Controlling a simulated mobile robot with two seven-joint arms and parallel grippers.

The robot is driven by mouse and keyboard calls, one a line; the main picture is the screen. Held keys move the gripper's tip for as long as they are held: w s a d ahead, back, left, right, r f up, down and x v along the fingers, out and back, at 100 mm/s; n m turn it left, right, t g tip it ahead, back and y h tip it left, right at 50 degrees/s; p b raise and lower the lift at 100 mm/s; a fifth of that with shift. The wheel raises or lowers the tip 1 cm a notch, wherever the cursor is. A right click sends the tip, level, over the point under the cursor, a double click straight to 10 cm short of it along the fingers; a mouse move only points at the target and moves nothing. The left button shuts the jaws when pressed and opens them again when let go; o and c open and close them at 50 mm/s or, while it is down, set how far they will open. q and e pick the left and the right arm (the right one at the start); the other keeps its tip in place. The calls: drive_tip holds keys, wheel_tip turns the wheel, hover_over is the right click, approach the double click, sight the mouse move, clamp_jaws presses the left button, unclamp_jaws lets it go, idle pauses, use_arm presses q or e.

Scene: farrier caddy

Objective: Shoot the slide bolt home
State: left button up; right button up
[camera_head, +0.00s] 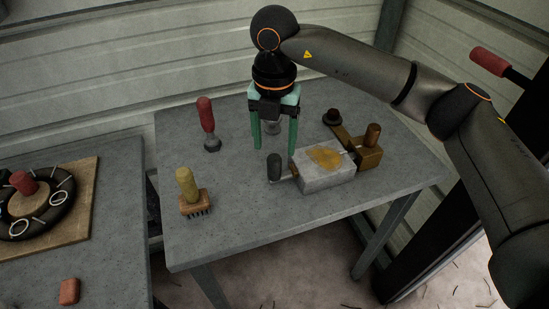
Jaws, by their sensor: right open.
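A grey block (325,176) with a yellow-brown patch on top sits on the right-hand table. A dark upright handle (274,167) stands at its left end, joined by a short brown piece. A thin rod shows between the block's right side and a brown block with a knob (369,151). I take this assembly for the slide bolt; how far the bolt is in, I cannot tell. My right gripper (274,145) points down, open, with green fingers apart, above and behind the dark handle. A small grey object shows between the fingers, partly hidden. My left gripper is out of view.
On the table (235,235) stand a red-handled tool (206,124), a yellow-handled brush (190,192) and a dark knobbed piece (332,117). The left table holds a black ring (60,212) on a board and a red block (69,291). The table's front is clear.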

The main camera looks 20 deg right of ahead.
sight(275, 157)
wheel_tip(275, 157, down, 6)
drive_tip(key=shift+r, duration=0.1)
drive_tip(key=shift+c, duration=0.3)
clamp_jaws()
idle(0.4)
idle(0.8)
